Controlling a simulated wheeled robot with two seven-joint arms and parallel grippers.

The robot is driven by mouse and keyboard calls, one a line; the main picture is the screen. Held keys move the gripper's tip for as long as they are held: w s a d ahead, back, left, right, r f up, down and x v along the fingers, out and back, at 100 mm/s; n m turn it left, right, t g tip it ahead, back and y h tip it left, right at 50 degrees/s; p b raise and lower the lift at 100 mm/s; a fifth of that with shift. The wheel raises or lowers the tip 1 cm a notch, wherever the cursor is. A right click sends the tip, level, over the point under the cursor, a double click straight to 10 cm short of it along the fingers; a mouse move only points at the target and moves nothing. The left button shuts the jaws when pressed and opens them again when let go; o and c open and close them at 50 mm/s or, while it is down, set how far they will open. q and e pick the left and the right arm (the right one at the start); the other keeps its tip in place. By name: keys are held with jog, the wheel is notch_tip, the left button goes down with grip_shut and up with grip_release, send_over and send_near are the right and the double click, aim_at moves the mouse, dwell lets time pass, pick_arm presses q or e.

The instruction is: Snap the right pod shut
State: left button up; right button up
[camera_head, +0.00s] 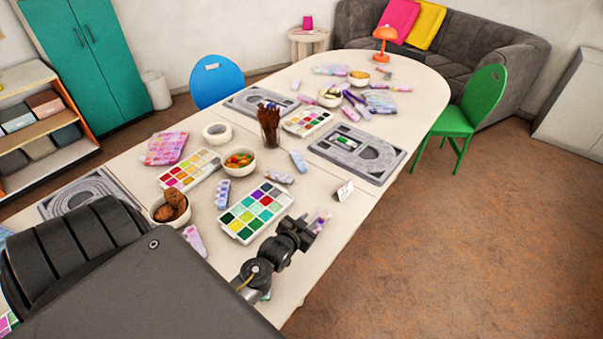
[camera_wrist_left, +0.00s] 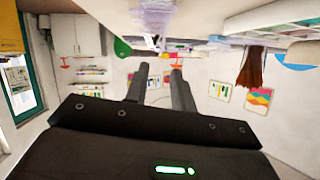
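I cannot tell for sure which item is the right pod. A small translucent purple-pink case (camera_head: 321,219) lies on the table right by the fingertips of my left gripper (camera_head: 312,226), which partly hides it. A blurred pale purple object (camera_wrist_left: 157,18) shows beyond the fingers in the left wrist view, which looks upside down. The two fingers of my left gripper (camera_wrist_left: 158,80) stand apart with nothing seen between them. Similar cases lie nearby: a blue-purple one (camera_head: 222,194), a pink one (camera_head: 195,240) and a blue one (camera_head: 298,161). My right gripper is not in view.
The table's right edge is close, with open floor beyond.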

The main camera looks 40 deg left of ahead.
pick_arm(q)
jog(key=shift+b+v, duration=0.35)
jog(key=shift+v, duration=2.55)
jog(key=shift+w, duration=0.1)
